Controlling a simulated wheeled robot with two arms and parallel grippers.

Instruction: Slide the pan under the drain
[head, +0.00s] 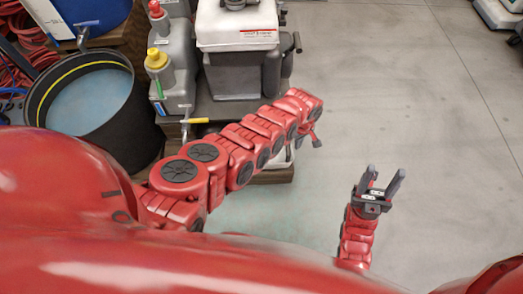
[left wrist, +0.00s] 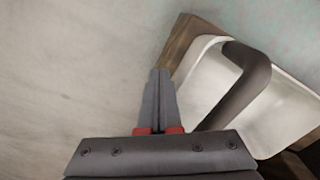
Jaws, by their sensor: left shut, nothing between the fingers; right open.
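A pale, shallow pan with a raised rim (left wrist: 285,105) lies at the right of the left wrist view, with a dark curved bar (left wrist: 250,82) across it. I cannot tell whether the bar is a handle or a pipe. In the head view only a bit of the pan (head: 283,161) shows below my left arm. My left gripper (left wrist: 159,72) is shut and empty, its tips beside the pan's left edge; it is small in the head view (head: 317,141). My right gripper (head: 385,174) is open and empty over bare floor. A yellow-handled tap (head: 194,121), possibly the drain, sticks out near the bench edge.
A dark bench (head: 225,112) holds a grey machine with a white lid (head: 237,25) and a grey jug (head: 172,75). A black round tub (head: 95,105) stands at the left, near red hoses (head: 25,45). Open floor (head: 420,80) lies to the right.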

